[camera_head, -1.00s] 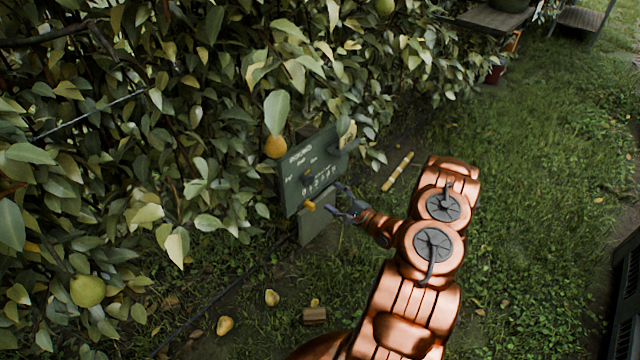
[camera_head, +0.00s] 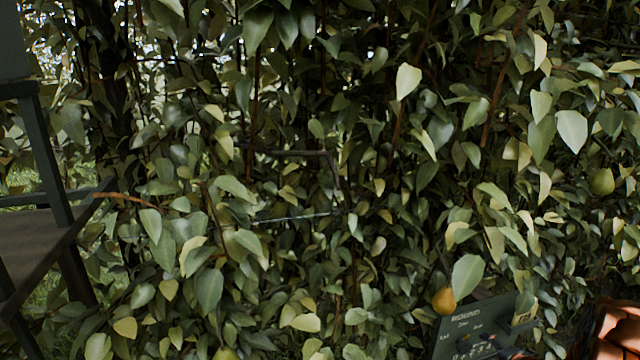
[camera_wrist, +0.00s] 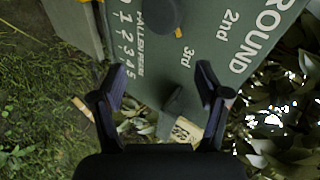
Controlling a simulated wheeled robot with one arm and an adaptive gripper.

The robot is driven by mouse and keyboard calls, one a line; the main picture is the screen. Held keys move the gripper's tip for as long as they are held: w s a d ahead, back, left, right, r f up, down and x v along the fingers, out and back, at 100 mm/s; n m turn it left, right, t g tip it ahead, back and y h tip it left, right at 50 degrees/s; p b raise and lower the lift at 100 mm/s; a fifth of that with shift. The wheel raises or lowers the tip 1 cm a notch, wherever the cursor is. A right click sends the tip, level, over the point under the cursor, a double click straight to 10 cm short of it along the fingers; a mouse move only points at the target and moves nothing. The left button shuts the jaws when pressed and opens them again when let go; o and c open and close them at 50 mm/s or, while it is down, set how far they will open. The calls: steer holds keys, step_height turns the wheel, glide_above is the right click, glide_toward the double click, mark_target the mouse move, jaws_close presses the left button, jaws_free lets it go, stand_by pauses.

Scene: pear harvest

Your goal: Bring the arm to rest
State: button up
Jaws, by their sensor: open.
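My gripper (camera_wrist: 162,88) is open and empty in the wrist view, its two dark fingers spread apart. It faces a green board (camera_wrist: 215,50) with white lettering such as "ROUND", "2nd", "3rd" and a row of numbers. The gap between fingers and board is hard to judge. The head view shows the top of the same board (camera_head: 480,325) at the bottom right. Part of my copper-coloured arm (camera_head: 617,330) shows at the lower right corner there. The gripper itself is out of the head view.
A dense leafy hedge (camera_head: 330,200) fills the head view. An orange-yellow pear (camera_head: 444,300) hangs beside the board, and a green pear (camera_head: 601,181) hangs at right. A dark bench (camera_head: 40,240) stands at left. Grass (camera_wrist: 40,100) lies left of the board in the wrist view.

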steer(key=s+a+r+n+g+h, duration=0.25)
steer(key=s+a+r+g, duration=0.2)
steer(key=r, duration=0.35)
steer(key=s+a+r+n+g+h, duration=0.1)
steer(key=s+a+r+n+g, duration=0.3)
steer(key=r, duration=0.3)
steer(key=s+a+r+n+g+y, duration=0.1)
steer(key=s+a+r+n+g, duration=0.15)
steer(key=s+a, duration=0.7)
steer(key=s+a+r+n+g+y, duration=0.1)
steer(key=s+a+r+n, duration=0.25)
steer(key=s+a, duration=0.65)
steer(key=s+a+r+n+g+y, duration=0.15)
steer(key=s+a+r, duration=0.3)
steer(key=s, duration=0.95)
step_height(320, 180, up, 22)
steer(key=p, duration=2.1)
steer(key=shift+s+n+h, duration=0.3)
steer(key=shift+s, duration=0.05)
